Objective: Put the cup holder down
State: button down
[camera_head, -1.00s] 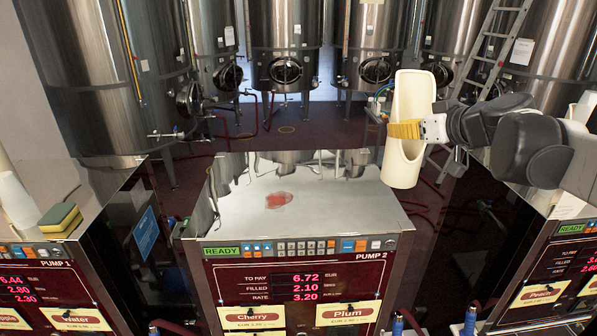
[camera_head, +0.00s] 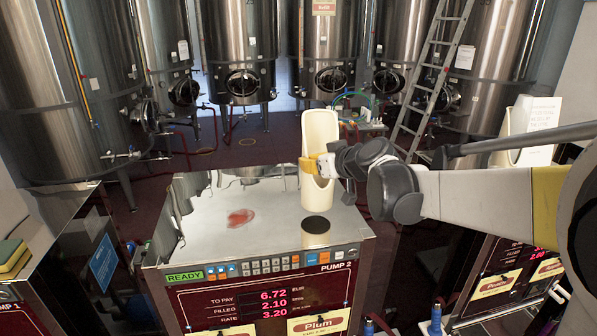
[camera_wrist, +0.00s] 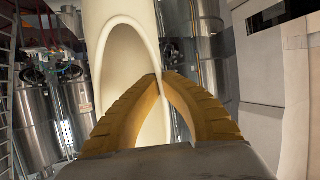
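The cream cup holder (camera_head: 320,135) is a tall, upright tube with a cut-away front. It hangs over the right part of the shiny metal top of Pump 2 (camera_head: 270,235). Its reflection with a dark round base shows just below it, with a small gap between, so it appears slightly above the surface. My gripper (camera_head: 318,166), with yellow ribbed fingers, is shut on the holder at about mid-height. In the wrist view the yellow fingers (camera_wrist: 160,82) close against the cream holder (camera_wrist: 125,30); the exact contact is partly hidden.
A red spill (camera_head: 241,218) lies on the pump top, left of the holder. A yellow-green sponge (camera_head: 12,255) sits on the left pump. Another cream holder (camera_head: 513,150) stands at the right beside a white sign (camera_head: 543,115). Steel tanks and a ladder (camera_head: 425,80) stand behind.

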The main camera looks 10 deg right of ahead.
aim_at(308, 180)
notch_tip(308, 180, down, 4)
jog(key=shift+r, duration=0.15)
jog(key=shift+s, duration=0.1)
jog(key=c, duration=1.6)
grip_release()
jog(key=shift+d, duration=0.1)
